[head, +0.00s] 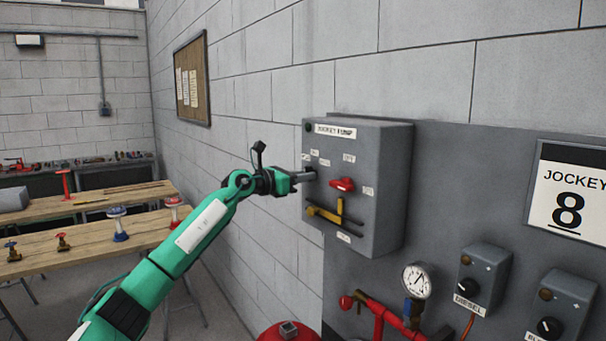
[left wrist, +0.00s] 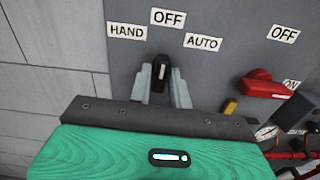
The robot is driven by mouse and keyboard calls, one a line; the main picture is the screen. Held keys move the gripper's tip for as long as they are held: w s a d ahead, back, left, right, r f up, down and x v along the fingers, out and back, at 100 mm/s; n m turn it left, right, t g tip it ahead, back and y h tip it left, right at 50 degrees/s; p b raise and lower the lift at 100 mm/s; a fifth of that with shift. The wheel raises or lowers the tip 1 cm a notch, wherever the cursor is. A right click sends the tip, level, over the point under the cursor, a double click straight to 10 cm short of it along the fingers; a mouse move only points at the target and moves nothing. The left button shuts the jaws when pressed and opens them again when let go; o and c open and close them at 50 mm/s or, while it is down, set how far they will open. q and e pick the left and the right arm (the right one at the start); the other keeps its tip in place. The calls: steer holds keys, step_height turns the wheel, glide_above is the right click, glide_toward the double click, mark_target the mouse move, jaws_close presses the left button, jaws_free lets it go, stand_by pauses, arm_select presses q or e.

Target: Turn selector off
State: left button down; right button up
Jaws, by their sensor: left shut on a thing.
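The JOCKEY PUMP panel (head: 385,190) is a grey box on the wall. Its black selector knob (left wrist: 161,68) shows in the left wrist view, under the labels HAND, OFF (left wrist: 168,18) and AUTO. The knob looks about upright, with its upper end towards OFF. My left gripper (head: 306,176) reaches the panel's front face from the left. In the left wrist view its two grey fingers (left wrist: 162,86) are shut on the selector knob, one on each side. In the head view the gripper hides the knob. My right gripper is in neither view.
A red rotary handle (head: 343,184) sits just right of the selector, with a yellow lever (head: 330,212) below it. A pressure gauge (head: 417,281) and red pipes are below the panel. Smaller control boxes (head: 484,277) stand at right. Wooden tables (head: 90,245) are at left.

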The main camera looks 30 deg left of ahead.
arm_select(q)
steer(key=shift+n, duration=0.3)
steer(key=c, duration=1.4)
jaws_free()
steer(key=shift+c, duration=0.2)
steer(key=shift+s, duration=0.1)
steer(key=b+v, duration=0.6)
steer(key=v, duration=0.7)
steer(key=shift+s+a, duration=0.2)
steer(key=shift+s, duration=0.05)
